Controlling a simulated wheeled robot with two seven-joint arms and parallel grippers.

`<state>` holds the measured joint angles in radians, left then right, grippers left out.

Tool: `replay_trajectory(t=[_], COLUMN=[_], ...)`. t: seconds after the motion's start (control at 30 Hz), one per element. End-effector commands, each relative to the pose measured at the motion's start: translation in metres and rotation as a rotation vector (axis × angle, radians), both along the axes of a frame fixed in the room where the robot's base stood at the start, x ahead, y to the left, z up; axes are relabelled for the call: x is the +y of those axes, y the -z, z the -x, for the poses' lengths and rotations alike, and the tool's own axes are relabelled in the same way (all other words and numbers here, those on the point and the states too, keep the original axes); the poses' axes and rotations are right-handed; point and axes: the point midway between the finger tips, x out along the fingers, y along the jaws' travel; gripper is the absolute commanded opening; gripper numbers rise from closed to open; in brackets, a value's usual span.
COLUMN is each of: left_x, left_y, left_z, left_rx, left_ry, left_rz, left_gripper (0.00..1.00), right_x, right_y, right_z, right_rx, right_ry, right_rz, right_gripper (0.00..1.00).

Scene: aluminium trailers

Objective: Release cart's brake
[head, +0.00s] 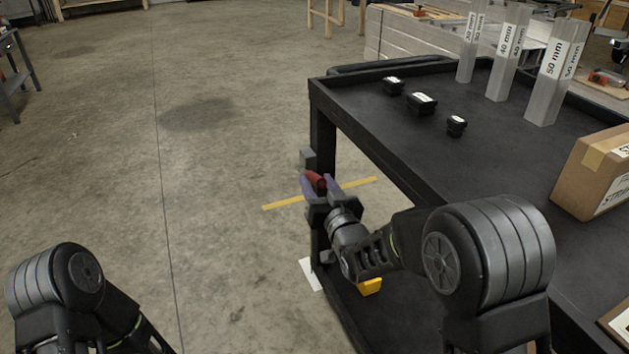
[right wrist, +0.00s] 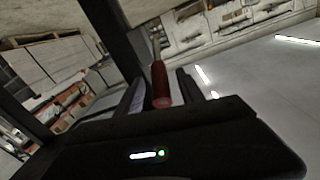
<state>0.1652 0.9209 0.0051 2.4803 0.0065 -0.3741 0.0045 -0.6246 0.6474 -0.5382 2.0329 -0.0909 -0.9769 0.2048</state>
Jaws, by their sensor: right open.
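The black cart (head: 375,125) stands at the right in the head view. Its brake handle (head: 316,180) is a red grip by the cart's near left leg. In the right wrist view the red handle (right wrist: 160,84) points toward the camera, between the fingers. My right gripper (head: 318,188) is open with its fingers on either side of the red handle. I cannot tell whether they touch it. My left arm shows at the lower left of the head view, but its gripper is out of view.
On the cart top stand several clear square tubes (head: 557,75), small black caps (head: 422,103) and a cardboard box (head: 595,170). A yellow floor line (head: 285,202) runs by the cart leg. The concrete floor (head: 225,160) to the left is clear.

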Motion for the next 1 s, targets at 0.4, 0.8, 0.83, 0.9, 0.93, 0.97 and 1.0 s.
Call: replay_trajectory(t=[0.4, 0.8, 0.83, 0.9, 0.93, 0.97, 1.0], left_x=[0.000, 0.000, 0.000, 0.000, 0.000, 0.000, 0.000], left_y=[0.005, 0.005, 0.005, 0.005, 0.005, 0.005, 0.005], left_z=[-0.001, -0.001, -0.001, -0.001, -0.001, -0.001, -0.001], left_rx=[-0.003, -0.002, -0.002, -0.002, -0.002, -0.002, -0.002], left_ry=[-0.001, -0.001, -0.001, -0.001, -0.001, -0.001, -0.001], left_rz=[-0.001, 0.000, 0.000, 0.000, 0.000, 0.000, 0.000], left_gripper=[0.81, 0.81, 0.81, 0.81, 0.81, 0.81, 0.81], right_x=[0.005, 0.005, 0.005, 0.005, 0.005, 0.005, 0.005], right_y=[0.000, 0.000, 0.000, 0.000, 0.000, 0.000, 0.000], right_z=[-0.022, -0.022, -0.022, -0.022, -0.022, -0.022, -0.022], right_rx=[0.001, 0.001, 0.001, 0.001, 0.001, 0.001, 0.001], right_ry=[0.001, 0.000, 0.000, 0.000, 0.000, 0.000, 0.000], right_rz=[0.000, 0.000, 0.000, 0.000, 0.000, 0.000, 0.000], right_gripper=[0.45, 0.19, 0.16, 0.11, 0.08, 0.06, 0.03])
